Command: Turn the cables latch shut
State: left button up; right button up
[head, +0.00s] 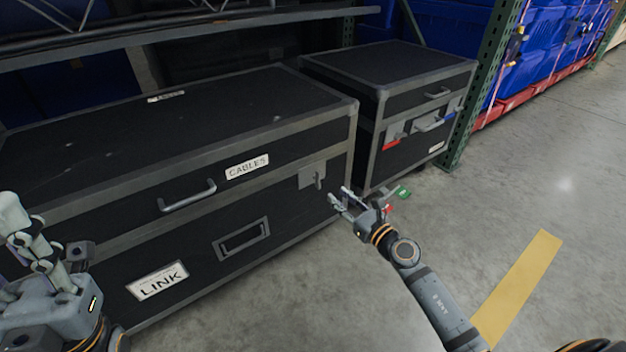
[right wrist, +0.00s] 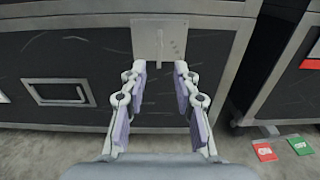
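The black case labelled CABLES (head: 247,167) fills the left and middle of the head view. Its latch (head: 313,177) is a grey plate near the right end of the front, with a small handle hanging vertically. The latch plate also shows in the right wrist view (right wrist: 159,40), top centre. My right gripper (head: 338,197) is open and empty, a little in front of and below the latch; its fingers show apart in the right wrist view (right wrist: 158,82). My left gripper (head: 28,235) is at the left edge, away from the latch; its finger gap is unclear.
A second black case (head: 415,90) stands right of the first, with a narrow gap between. Red and green tags (right wrist: 264,151) lie on the floor below the gap. A green rack post (head: 480,90) is beyond. Grey floor is clear at right, with a yellow stripe (head: 520,285).

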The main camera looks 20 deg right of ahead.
aim_at(320, 181)
jog(key=b+x, duration=0.2)
jog(key=x, duration=0.7)
jog(key=shift+w+a+f, duration=0.1)
jog(key=shift+w+f, duration=0.05)
jog(key=shift+w, duration=0.05)
jog(key=shift+w+a, duration=0.2)
jog(key=shift+w, duration=0.3)
jog(key=shift+c, duration=0.3)
grip_shut()
